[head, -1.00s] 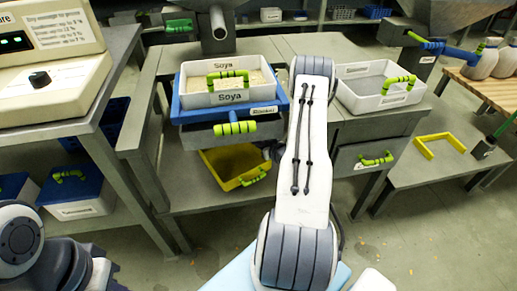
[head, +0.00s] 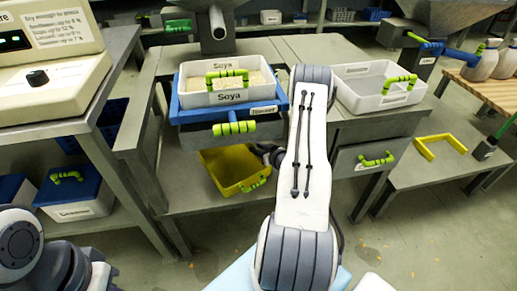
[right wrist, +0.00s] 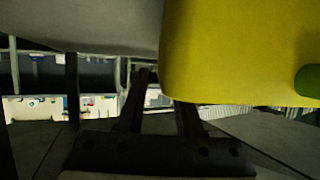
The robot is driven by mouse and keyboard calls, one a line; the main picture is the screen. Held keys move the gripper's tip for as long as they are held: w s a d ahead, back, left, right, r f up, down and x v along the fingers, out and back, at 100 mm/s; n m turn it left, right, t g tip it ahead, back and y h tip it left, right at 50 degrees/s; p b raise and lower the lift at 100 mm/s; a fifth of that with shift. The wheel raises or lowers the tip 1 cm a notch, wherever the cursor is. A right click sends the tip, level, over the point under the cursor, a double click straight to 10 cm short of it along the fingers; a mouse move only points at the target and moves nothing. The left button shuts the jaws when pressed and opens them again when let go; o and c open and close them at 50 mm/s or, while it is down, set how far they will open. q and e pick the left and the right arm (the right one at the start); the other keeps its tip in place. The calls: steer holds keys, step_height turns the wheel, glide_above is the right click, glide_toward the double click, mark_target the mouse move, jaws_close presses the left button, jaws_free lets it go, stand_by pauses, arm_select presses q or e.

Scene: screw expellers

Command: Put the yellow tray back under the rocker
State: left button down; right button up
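The yellow tray (head: 222,162) is at the lower shelf below the blue-framed rocker (head: 178,110). It sits skewed, with its green handle (head: 255,184) towards the front right. My right gripper (head: 268,153) is at the tray's right side, mostly hidden behind my own arm. In the right wrist view the yellow tray (right wrist: 235,50) fills the upper right, and its edge lies close to the fingertips of the right gripper (right wrist: 160,100). The tray hides one fingertip, so the grip is unclear. My left gripper is not in view.
A white Soya tray (head: 228,96) sits on the rocker, above a grey drawer with a green handle (head: 234,128). Another white tray (head: 362,100) stands right. The lower shelf (head: 185,195) has bare room left of the yellow tray. Table legs flank the space.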

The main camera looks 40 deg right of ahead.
steer(key=p+v, duration=0.3)
steer(key=v, duration=0.9)
steer(key=shift+a, duration=0.1)
